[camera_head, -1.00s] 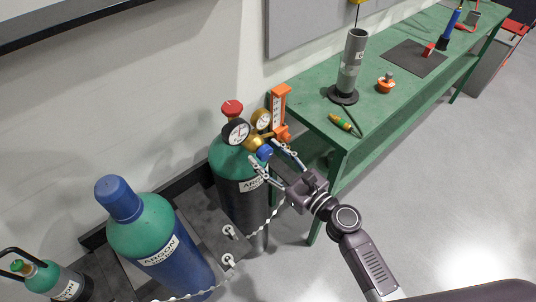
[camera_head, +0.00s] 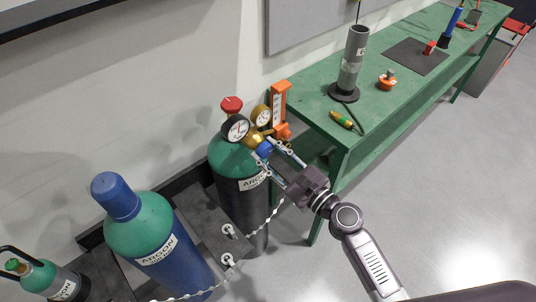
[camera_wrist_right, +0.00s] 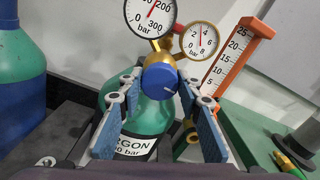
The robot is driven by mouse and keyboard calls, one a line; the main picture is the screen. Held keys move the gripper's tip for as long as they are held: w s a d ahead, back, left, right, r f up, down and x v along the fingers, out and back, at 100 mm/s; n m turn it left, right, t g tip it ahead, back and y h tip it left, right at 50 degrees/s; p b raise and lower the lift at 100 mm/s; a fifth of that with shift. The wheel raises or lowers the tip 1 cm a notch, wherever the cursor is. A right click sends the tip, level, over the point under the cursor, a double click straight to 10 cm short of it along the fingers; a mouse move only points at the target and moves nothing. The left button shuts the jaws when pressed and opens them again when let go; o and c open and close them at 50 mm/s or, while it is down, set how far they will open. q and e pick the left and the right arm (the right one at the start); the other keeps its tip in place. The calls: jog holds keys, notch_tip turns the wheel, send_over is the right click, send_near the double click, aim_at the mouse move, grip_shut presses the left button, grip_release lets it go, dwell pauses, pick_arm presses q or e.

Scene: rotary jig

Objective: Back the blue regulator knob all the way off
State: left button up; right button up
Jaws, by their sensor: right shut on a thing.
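The blue regulator knob (camera_head: 264,150) sits on the front of a brass regulator (camera_head: 255,137) on a green-topped argon cylinder (camera_head: 236,185). It shows in the right wrist view (camera_wrist_right: 160,80) with a white mark on its right side. My right gripper (camera_head: 268,154) is shut on the knob, one finger on each side; its fingertips (camera_wrist_right: 160,84) flank the knob in the wrist view. A large gauge (camera_wrist_right: 150,14) and a smaller gauge (camera_wrist_right: 201,40) are above the knob; the smaller one's needle points nearly straight up. My left gripper is not in view.
An orange flow scale (camera_head: 278,105) stands close right of the regulator. The green bench (camera_head: 320,95) holds a grey tube (camera_head: 353,60) and a fitting (camera_head: 341,119). A blue-capped argon cylinder (camera_head: 143,225) and chains are at left. The floor at right is clear.

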jog(key=n+b, duration=0.2)
jog(key=n, duration=0.3)
jog(key=shift+f+n, duration=0.15)
jog(key=shift+n, duration=0.15)
jog(key=n+b, duration=0.1)
jog(key=n, duration=0.3)
jog(key=shift+n+b, duration=0.3)
jog(key=shift+b, duration=0.1)
jog(key=n, duration=0.4)
jog(key=shift+n, duration=2.5)
jog(key=o, duration=1.2)
jog(key=shift+c, duration=0.2)
jog(key=shift+s, duration=0.1)
